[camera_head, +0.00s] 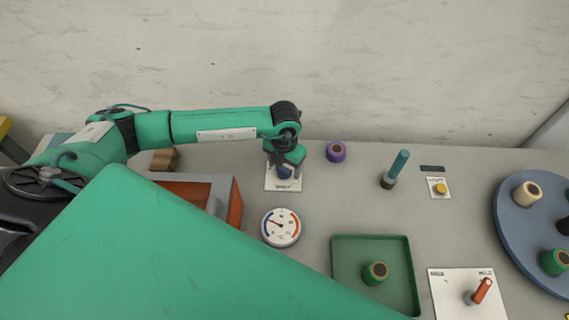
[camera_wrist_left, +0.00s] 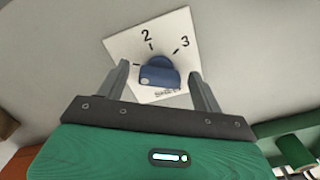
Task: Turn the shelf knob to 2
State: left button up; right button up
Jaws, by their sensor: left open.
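The shelf knob (camera_head: 284,173) is dark blue and sits on a white plate (camera_head: 283,186) towards the back of the table. In the left wrist view the knob (camera_wrist_left: 158,76) has a pale dot at its left end, and the plate (camera_wrist_left: 128,46) shows the numbers 2 and 3. The knob's left end does not point at the 2. My left gripper (camera_head: 285,162) is open over the knob. In the wrist view its fingers (camera_wrist_left: 162,88) stand on either side of the knob, with gaps. The left finger hides part of the plate's edge. My right gripper is not in view.
A round gauge (camera_head: 281,227) lies just in front of the plate. A purple spool (camera_head: 336,151) and a teal handle (camera_head: 398,165) stand to the right. An orange-and-grey box (camera_head: 236,207) is at the left. A green tray (camera_head: 341,258) sits front right, a blue turntable (camera_head: 515,225) far right.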

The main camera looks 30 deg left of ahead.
pick_arm(q)
jog(key=c, duration=1)
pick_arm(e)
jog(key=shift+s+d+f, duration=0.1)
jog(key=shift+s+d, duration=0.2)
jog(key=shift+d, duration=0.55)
